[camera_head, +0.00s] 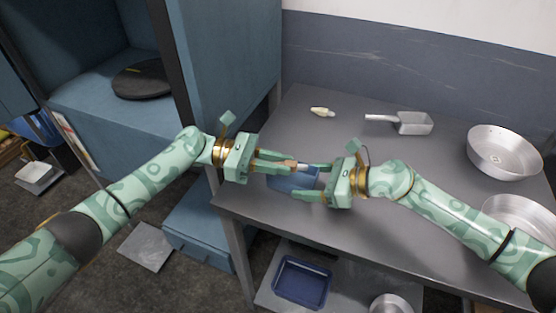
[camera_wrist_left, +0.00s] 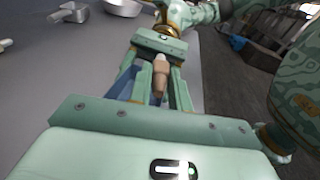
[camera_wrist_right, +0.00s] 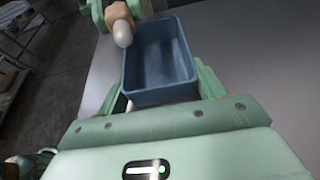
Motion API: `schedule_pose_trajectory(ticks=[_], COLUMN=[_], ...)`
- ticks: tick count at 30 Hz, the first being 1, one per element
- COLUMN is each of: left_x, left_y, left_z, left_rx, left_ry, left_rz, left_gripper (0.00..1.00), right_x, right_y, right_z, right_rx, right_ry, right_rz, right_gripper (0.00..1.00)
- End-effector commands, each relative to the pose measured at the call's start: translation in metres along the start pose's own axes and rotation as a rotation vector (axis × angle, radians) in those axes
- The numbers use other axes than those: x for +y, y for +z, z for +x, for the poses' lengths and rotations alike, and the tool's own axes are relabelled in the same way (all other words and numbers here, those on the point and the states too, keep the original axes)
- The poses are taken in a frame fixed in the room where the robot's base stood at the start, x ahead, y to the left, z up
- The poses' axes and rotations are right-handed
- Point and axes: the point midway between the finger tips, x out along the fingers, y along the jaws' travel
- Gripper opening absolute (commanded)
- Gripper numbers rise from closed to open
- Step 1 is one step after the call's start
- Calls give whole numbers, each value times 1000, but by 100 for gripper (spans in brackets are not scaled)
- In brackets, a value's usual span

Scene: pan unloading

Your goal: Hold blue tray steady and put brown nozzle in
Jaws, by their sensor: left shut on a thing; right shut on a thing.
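The blue tray (camera_head: 290,182) is an open, empty box near the front left edge of the table. My right gripper (camera_head: 314,181) is shut on it, and the right wrist view shows the tray (camera_wrist_right: 158,97) between its fingers. My left gripper (camera_head: 289,161) is shut on the brown nozzle (camera_head: 301,166). The nozzle (camera_wrist_left: 160,77) lies between the fingers in the left wrist view. In the right wrist view the nozzle's pale tip (camera_wrist_right: 122,34) is beside the tray's left rim, towards its far end. The fingers partly hide both things.
A pale yellow nozzle (camera_head: 322,112), a metal scoop (camera_head: 414,123) and two metal pans (camera_head: 506,176) are on the grey table (camera_head: 270,217). A blue cabinet (camera_head: 236,75) stands left. A dark blue tray (camera_head: 302,283) sits on the lower shelf. The table's middle is clear.

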Motion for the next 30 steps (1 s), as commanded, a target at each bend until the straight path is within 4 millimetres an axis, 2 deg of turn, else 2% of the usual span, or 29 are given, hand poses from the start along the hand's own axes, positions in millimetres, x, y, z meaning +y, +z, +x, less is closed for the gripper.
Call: schedule_pose_trajectory(ticks=[24, 25, 27, 30], left_x=[1, 1, 1, 1], left_y=[-27, -27, -27, -27], left_z=[3, 3, 3, 3], left_rx=[-1, -1, -1, 0], left_ry=[1, 1, 1, 1], left_rz=[0, 1, 1, 1], left_gripper=[0, 27, 45, 45], right_x=[0, 0, 0, 0], right_y=[0, 0, 0, 0], right_z=[0, 0, 0, 0], right_rx=[0, 0, 0, 0], right_ry=[0, 0, 0, 0], right_rz=[0, 0, 0, 0], right_gripper=[44, 44, 44, 44])
